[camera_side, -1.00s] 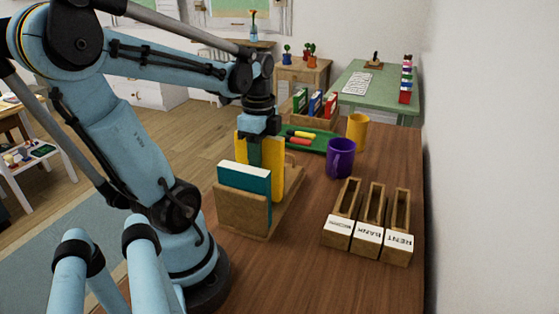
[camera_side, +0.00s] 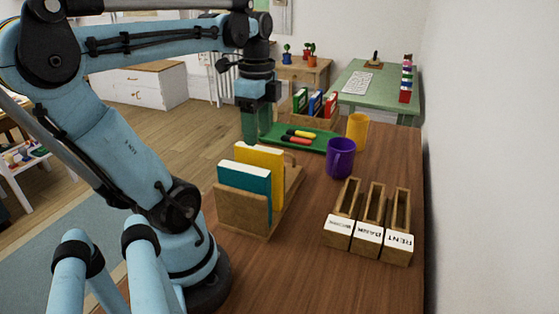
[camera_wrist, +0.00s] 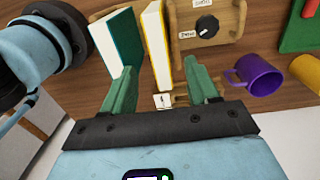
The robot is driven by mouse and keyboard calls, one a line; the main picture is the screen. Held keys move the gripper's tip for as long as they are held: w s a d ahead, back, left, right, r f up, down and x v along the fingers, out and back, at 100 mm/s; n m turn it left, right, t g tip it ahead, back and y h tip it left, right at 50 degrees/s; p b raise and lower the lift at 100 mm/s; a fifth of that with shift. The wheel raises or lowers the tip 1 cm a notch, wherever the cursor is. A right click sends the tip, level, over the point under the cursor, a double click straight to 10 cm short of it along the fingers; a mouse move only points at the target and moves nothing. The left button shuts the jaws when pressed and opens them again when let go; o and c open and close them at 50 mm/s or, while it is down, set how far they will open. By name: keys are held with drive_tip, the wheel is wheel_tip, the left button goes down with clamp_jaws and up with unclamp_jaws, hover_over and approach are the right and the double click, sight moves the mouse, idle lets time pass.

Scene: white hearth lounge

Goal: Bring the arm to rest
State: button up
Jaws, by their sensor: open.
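My gripper (camera_side: 257,122) hangs in the air above and behind the book holder in the side view, with green fingers pointing down. In the wrist view my gripper (camera_wrist: 160,70) has its two fingers well apart, with nothing held between them. A yellow book (camera_side: 262,163) and a teal book (camera_side: 243,188) stand side by side in the wooden book holder (camera_side: 240,217). In the wrist view the yellow book (camera_wrist: 153,45) and the teal book (camera_wrist: 118,40) show beyond the fingers, apart from them.
A purple mug (camera_side: 340,158) and a yellow mug (camera_side: 357,131) stand right of a green tray (camera_side: 275,137) with markers. Several small binders (camera_side: 316,104) stand in a wooden rack behind. Three labelled wooden boxes (camera_side: 368,236) lie at the front right. Bare tabletop (camera_side: 300,262) lies in front.

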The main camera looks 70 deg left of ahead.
drive_tip(key=r, duration=0.4)
drive_tip(key=shift+w+a+r, duration=0.15)
drive_tip(key=shift+w+r, duration=0.05)
drive_tip(key=shift+r, duration=0.15)
drive_tip(key=w+d+f+n+t, duration=0.3)
drive_tip(key=w+d+f+n, duration=0.1)
drive_tip(key=d, duration=0.3)
drive_tip(key=w+d+f+n+t, duration=0.4)
drive_tip(key=d+f, duration=0.2)
drive_tip(key=d, duration=0.2)
drive_tip(key=shift+w+n, duration=0.3)
drive_tip(key=shift+d+f, duration=0.2)
drive_tip(key=shift+d, duration=0.2)
drive_tip(key=shift+c, duration=0.3)
